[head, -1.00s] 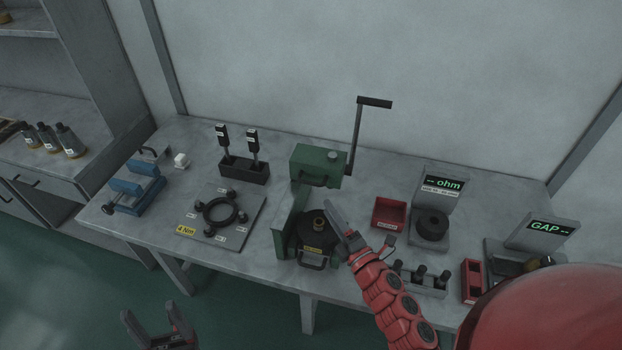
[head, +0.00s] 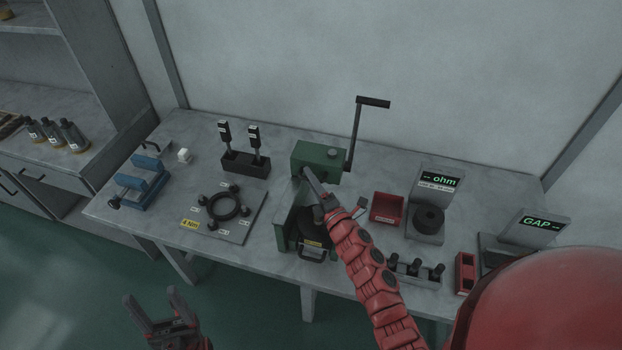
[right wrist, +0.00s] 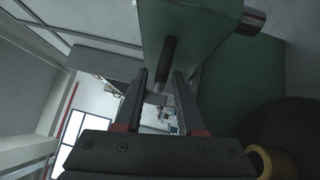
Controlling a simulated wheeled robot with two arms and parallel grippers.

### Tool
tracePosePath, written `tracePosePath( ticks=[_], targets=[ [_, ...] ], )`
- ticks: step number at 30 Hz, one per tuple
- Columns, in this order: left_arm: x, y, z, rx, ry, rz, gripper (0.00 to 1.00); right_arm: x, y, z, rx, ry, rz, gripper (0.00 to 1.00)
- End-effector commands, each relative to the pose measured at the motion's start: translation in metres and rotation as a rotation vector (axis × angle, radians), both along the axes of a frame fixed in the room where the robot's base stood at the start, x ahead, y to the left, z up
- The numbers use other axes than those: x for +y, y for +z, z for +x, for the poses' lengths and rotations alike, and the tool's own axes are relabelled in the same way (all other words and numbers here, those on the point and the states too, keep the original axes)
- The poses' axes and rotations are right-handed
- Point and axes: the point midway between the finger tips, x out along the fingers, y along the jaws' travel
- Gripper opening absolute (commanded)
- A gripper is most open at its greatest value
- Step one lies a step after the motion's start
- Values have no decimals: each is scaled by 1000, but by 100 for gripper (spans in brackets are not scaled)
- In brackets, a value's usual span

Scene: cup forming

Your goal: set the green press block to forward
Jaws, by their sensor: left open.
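The green press block (head: 318,157) sits atop the green press frame (head: 285,215), with a dark handle on its front, now mostly covered by my right gripper (head: 308,172). In the right wrist view the block (right wrist: 190,30) fills the top, and its dark handle bar (right wrist: 167,62) shows at the gap between the fingertips of my right gripper (right wrist: 162,78). The fingers are apart; I cannot tell whether they touch the bar. My left gripper (head: 151,296) is open and empty, low in front of the table.
A crank lever (head: 355,135) rises at the block's right. The dark round press base (head: 312,228) is partly hidden by my right arm; a brass ring (right wrist: 262,160) shows beside it. A red bin (head: 387,208) stands right, a ring fixture plate (head: 222,210) left.

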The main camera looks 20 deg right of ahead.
Motion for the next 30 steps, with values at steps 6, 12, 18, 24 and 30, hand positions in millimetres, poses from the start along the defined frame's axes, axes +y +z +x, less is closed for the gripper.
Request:
tracePosePath(
  ticks=[6, 12, 18, 24, 30],
  targets=[
    [0, 0, 0, 0, 0, 0, 67, 0, 0, 0, 0, 0, 0, 0],
    [0, 0, 0, 0, 0, 0, 67, 0, 0, 0, 0, 0, 0, 0],
    [0, 0, 0, 0, 0, 0, 67, 0, 0, 0, 0, 0, 0, 0],
    [0, 0, 0, 0, 0, 0, 67, 0, 0, 0, 1, 0, 0, 0],
    [0, 0, 0, 0, 0, 0, 67, 0, 0, 0, 1, 0, 0, 0]
  ],
)
